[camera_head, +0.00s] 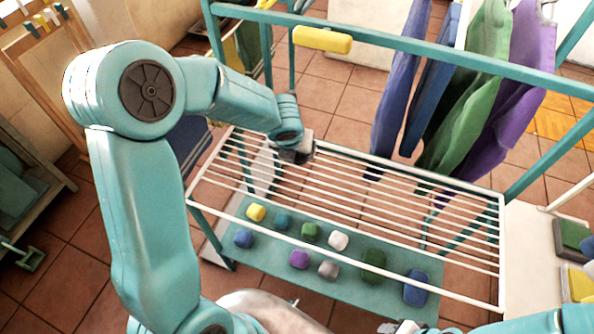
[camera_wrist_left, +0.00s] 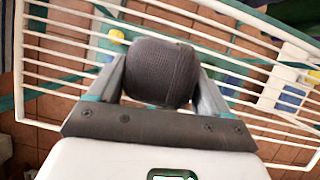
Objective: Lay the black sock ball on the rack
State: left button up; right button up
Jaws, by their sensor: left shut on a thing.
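The black sock ball (camera_wrist_left: 160,72) shows dark grey and ribbed in the left wrist view. My left gripper (camera_wrist_left: 158,88) is shut on it, one finger on each side. In the head view my left gripper (camera_head: 298,152) points down over the back left part of the white wire rack (camera_head: 502,250). The ball is mostly hidden there by the gripper. I cannot tell whether it touches the wires. The rack's bars also show behind the ball in the left wrist view (camera_wrist_left: 18,60). Only a small part of my right gripper (camera_head: 402,326) shows at the bottom edge; its fingers cannot be made out.
The rack's top looks bare apart from the gripper. Below it, a teal mat (camera_head: 270,262) holds several coloured balls. A teal rail (camera_head: 420,47) crosses above the rack, with a yellow object (camera_head: 322,39) on it. Blue, green and purple clothes (camera_head: 487,90) hang behind.

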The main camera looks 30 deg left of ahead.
aim_at(297, 170)
pick_arm(q)
notch_tip(297, 170, down, 4)
jog(key=shift+b, duration=0.6)
notch_tip(297, 170, down, 4)
jog(key=shift+w+b, duration=0.1)
jog(key=shift+b, duration=0.9)
jog(key=shift+r, duration=0.15)
pick_arm(e)
notch_tip(297, 170, down, 4)
jog(key=shift+s, duration=0.15)
